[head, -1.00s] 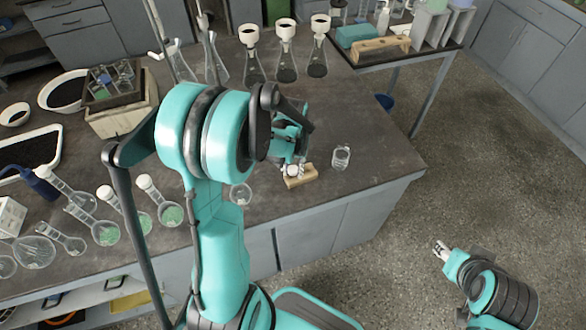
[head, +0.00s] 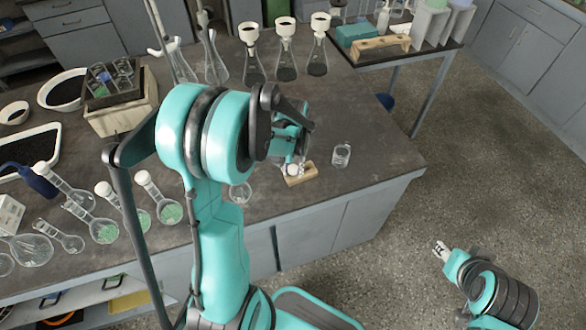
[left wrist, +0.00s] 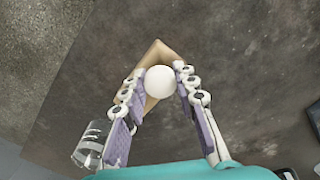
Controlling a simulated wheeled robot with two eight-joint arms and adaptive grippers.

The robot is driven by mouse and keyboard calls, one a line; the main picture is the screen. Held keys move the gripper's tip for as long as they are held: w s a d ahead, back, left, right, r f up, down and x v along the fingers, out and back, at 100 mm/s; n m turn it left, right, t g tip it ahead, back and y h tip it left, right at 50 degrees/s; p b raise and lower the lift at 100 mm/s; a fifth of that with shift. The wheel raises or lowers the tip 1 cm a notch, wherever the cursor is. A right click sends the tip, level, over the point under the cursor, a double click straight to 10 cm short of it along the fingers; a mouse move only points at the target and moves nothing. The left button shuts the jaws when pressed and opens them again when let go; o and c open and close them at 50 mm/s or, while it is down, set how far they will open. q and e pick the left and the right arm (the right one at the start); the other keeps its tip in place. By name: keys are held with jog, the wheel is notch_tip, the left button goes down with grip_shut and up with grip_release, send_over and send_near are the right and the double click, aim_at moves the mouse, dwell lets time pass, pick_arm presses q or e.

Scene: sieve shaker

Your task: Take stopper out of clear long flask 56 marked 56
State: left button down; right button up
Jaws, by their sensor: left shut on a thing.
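A round white stopper (left wrist: 160,82) sits between the fingers of my left gripper (left wrist: 159,76) in the left wrist view. The fingers are shut on it, one on each side. In the head view my left gripper (head: 293,163) is low over the bench, beside a small wooden block (head: 301,174). The block (left wrist: 157,56) also shows behind the stopper in the left wrist view. I cannot tell whether a flask neck is under the stopper, and I cannot read any 56 mark. My right gripper (head: 440,249) is far off over the floor, too small to judge.
A small clear glass vessel (head: 341,155) stands right of the block. A round glass (head: 240,192) is to its left. Several flasks, some with white stoppers, lie at the left, such as one flask (head: 165,208). Funnel-topped flasks (head: 285,65) stand behind. The bench's right part (head: 385,150) is clear.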

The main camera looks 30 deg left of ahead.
pick_arm(q)
jog(key=shift+s+d+f, duration=0.25)
jog(key=shift+s+f, duration=0.1)
jog(key=shift+f, duration=0.25)
jog(key=c, duration=1)
grip_release()
jog(key=shift+w+a+f, duration=0.1)
jog(key=shift+w+f, duration=0.05)
jog(key=shift+o, duration=0.2)
jog(key=shift+w+a+f, duration=0.15)
jog(key=shift+w, duration=0.1)
jog(key=shift+s+r, duration=0.1)
jog(key=shift+r, duration=0.15)
